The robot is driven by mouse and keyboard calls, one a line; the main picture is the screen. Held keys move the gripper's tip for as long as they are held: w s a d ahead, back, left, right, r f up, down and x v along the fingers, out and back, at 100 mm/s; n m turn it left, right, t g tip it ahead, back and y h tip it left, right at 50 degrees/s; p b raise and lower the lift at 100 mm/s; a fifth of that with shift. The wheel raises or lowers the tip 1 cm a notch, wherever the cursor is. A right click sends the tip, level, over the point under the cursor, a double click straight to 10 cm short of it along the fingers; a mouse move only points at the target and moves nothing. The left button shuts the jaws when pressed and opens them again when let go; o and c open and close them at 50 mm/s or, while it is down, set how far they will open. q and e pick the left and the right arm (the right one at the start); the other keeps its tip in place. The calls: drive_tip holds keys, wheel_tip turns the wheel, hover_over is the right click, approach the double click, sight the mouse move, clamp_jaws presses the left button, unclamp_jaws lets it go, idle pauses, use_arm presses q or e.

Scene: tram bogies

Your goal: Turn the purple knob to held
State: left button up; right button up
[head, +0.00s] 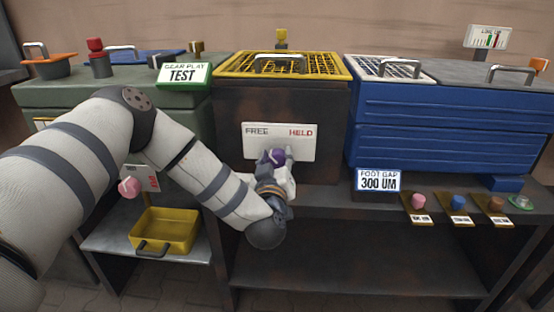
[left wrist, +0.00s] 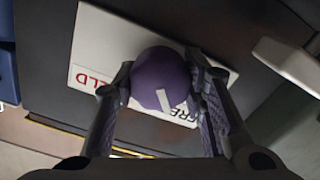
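The purple knob (head: 276,157) sits on a white plate (head: 252,139) on the front of the dark middle cabinet. The plate reads FREE on the left and HELD in red on the right. My left gripper (head: 274,172) is at the knob, with a finger on either side of it. In the left wrist view the two fingers close on the knob (left wrist: 160,80) and appear to touch it. The knob's white mark points toward FREE. The wrist view shows the plate upside down. The fingers partly hide the knob's sides. My right gripper is not in view.
A yellow grid (head: 281,65) with a handle tops the cabinet. A blue drawer unit (head: 440,133) stands to the right, a green cabinet (head: 50,93) to the left. Small coloured knobs (head: 418,201) line the right shelf. A yellow tray (head: 164,232) sits lower left.

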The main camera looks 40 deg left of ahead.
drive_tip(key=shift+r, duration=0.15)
use_arm(q)
drive_tip(key=m+p, duration=0.1)
drive_tip(key=p, duration=0.1)
drive_tip(key=m+p, duration=0.1)
drive_tip(key=m, duration=0.1)
drive_tip(key=shift+d+r+p, duration=0.1)
drive_tip(key=shift+r+p, duration=0.25)
drive_tip(key=m+p, duration=0.2)
drive_tip(key=shift+w+m, duration=0.1)
drive_tip(key=shift+m, duration=0.3)
drive_tip(key=m+p, duration=0.1)
drive_tip(key=m, duration=0.1)
drive_tip(key=shift+f+m, duration=0.15)
drive_tip(key=shift+m, duration=0.25)
drive_tip(key=m+p, duration=0.1)
drive_tip(key=m, duration=0.2)
drive_tip(key=shift+d+f+m, duration=0.1)
drive_tip(key=shift+f+m, duration=0.05)
drive_tip(key=shift+m, duration=0.15)
drive_tip(key=shift+f+m, duration=0.15)
drive_tip(key=shift+m, duration=1.65)
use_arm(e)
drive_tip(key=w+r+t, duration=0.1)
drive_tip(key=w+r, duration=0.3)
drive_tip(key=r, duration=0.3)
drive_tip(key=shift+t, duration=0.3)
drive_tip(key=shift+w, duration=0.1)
use_arm(q)
drive_tip(key=o, duration=1.2)
